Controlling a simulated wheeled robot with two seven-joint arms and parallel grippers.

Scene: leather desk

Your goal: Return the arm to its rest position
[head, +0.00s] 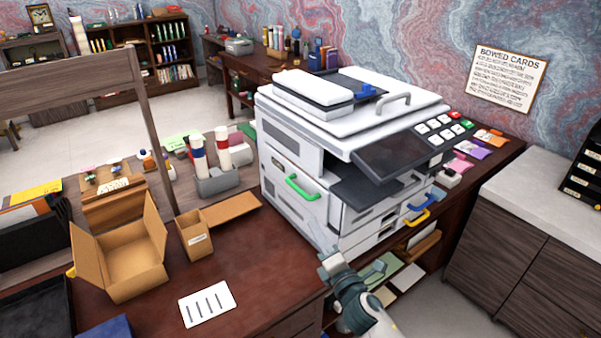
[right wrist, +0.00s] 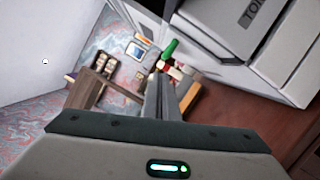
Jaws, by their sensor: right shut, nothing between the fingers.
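My right gripper (head: 322,240) is in the head view, in front of the lower front corner of a large white copier (head: 300,205). Its arm comes in from the bottom edge. The fingers are shut with nothing between them; they also show closed together in the right wrist view (right wrist: 161,96). The copier's white panels (right wrist: 228,95) fill the right of that view. I cannot tell whether the fingertips touch the copier. My left gripper is not in the head view.
An open cardboard box (head: 135,255), a small brown box (head: 195,236) and a white card (head: 207,303) lie on the desk to the left. The copier has a green handle (head: 303,187) and a yellow handle (head: 416,218).

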